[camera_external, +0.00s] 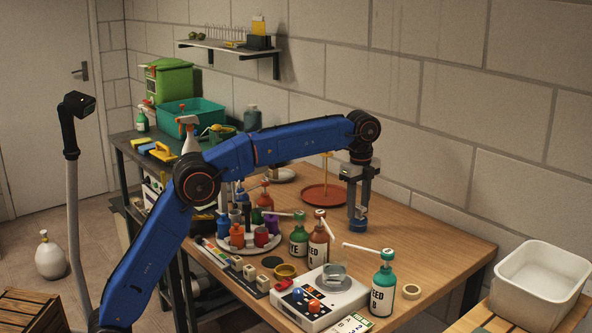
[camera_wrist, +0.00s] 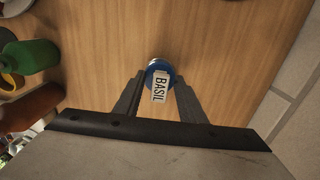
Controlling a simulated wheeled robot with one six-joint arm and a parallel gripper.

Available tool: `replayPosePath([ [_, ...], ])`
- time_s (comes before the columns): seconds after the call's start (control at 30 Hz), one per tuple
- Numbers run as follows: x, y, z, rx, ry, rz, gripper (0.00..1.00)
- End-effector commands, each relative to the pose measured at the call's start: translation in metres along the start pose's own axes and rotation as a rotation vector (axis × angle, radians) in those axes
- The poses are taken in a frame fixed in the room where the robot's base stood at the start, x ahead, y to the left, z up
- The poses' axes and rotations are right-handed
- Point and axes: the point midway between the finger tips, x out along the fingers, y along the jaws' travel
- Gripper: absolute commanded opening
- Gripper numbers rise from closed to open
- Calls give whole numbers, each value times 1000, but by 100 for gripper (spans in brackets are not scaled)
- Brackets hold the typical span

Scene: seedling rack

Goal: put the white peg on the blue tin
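The white peg (camera_wrist: 160,88) bears the word BASIL and shows between my fingers in the wrist view. It sits at the blue tin (camera_wrist: 155,65), overlapping the tin's near side. In the outside view the blue tin (camera_external: 358,226) stands on the wooden table directly below my fingertips. My gripper (camera_external: 359,211) points straight down over it. In the wrist view my gripper (camera_wrist: 161,82) has its fingers apart, one on each side of the peg, with a narrow gap visible on both sides. The peg's lower end and its exact contact with the tin are hidden.
A red-brown dish (camera_external: 322,195) lies to the left of the tin. Pump bottles, including a green one (camera_external: 384,285), and a white scale (camera_external: 322,300) stand towards the front. A white tub (camera_external: 540,275) is at the far right. The table right of the tin is clear.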

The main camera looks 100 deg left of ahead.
Motion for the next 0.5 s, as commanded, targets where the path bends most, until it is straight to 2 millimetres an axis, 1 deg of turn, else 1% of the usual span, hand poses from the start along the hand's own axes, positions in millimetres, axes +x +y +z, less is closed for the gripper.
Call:
replayPosePath([
  [0.3,-44,-1,0,0,1,-3,37],
  [0.5,-64,-1,0,0,0,-2,37],
])
